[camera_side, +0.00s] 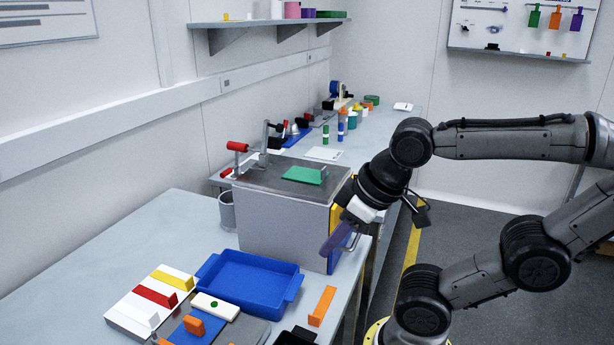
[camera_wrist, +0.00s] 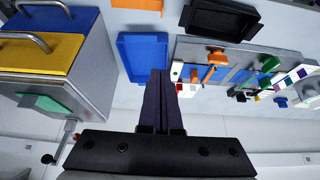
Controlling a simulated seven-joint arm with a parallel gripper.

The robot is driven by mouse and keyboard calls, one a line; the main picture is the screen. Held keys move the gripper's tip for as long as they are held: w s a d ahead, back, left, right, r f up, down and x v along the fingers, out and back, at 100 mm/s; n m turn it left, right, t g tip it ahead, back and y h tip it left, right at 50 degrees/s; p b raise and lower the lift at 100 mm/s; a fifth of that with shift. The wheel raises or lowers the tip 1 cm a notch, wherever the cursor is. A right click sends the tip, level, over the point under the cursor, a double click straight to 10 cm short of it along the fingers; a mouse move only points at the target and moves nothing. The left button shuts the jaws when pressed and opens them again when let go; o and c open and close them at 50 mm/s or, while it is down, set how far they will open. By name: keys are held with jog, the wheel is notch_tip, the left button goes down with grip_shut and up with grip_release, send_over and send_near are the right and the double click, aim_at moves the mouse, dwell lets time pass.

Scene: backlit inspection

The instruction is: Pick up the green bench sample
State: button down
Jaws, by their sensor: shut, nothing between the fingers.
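The green bench sample (camera_side: 303,174) lies on the dark top of a grey cabinet (camera_side: 280,224). It is a flat plate with a raised tab at its right end. It also shows at the left of the wrist view (camera_wrist: 45,104). My gripper (camera_side: 328,250) is at the cabinet's right front side, pointing down and to the left, lower than the sample and apart from it. In the wrist view my gripper's long dark fingers (camera_wrist: 160,74) are together with nothing between them.
The cabinet has a yellow drawer (camera_wrist: 45,55) and a blue drawer with metal handles. A toggle clamp (camera_side: 262,150) with a red grip stands on its top. A blue tray (camera_side: 218,259), an orange piece (camera_side: 322,306) and several coloured samples lie on the bench.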

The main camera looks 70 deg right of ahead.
jog(key=c, duration=1.6)
grip_release()
jog(key=c, duration=0.9)
grip_release()
jog(key=shift+c, duration=0.2)
